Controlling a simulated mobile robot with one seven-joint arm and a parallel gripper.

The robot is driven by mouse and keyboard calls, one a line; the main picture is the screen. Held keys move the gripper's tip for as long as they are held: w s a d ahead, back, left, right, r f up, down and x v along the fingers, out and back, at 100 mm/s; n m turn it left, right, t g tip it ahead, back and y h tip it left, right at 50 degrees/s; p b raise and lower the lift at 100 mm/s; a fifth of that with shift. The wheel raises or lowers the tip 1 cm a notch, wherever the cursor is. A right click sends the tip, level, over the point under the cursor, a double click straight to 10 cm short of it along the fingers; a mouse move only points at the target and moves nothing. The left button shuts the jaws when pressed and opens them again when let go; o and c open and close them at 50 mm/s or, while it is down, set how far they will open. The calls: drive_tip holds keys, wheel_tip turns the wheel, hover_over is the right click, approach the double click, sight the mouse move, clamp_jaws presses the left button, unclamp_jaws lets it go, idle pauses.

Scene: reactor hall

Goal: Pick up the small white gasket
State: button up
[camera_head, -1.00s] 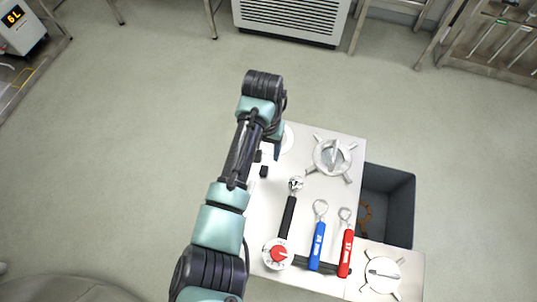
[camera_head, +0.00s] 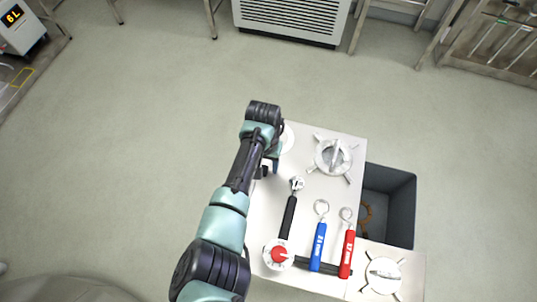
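A white round piece (camera_head: 289,138), which looks like the gasket, lies at the upper left corner of the light work surface (camera_head: 335,195). My arm covers its left side, so I cannot see its whole outline. My gripper (camera_head: 269,169) points down at the left edge of the surface, just below and left of the white piece in the picture. The fingers are small and dark and partly hidden by my wrist. I cannot tell whether they are open or touch anything.
A metal handwheel-like fitting (camera_head: 333,157) stands right of the white piece. A black ratchet (camera_head: 289,218), a blue wrench (camera_head: 318,245) and a red wrench (camera_head: 347,252) lie nearer. A red-knobbed dial (camera_head: 278,254) and second fitting (camera_head: 383,275) are at the front. A grey bin (camera_head: 398,205) stands right.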

clamp_jaws()
idle(1.2)
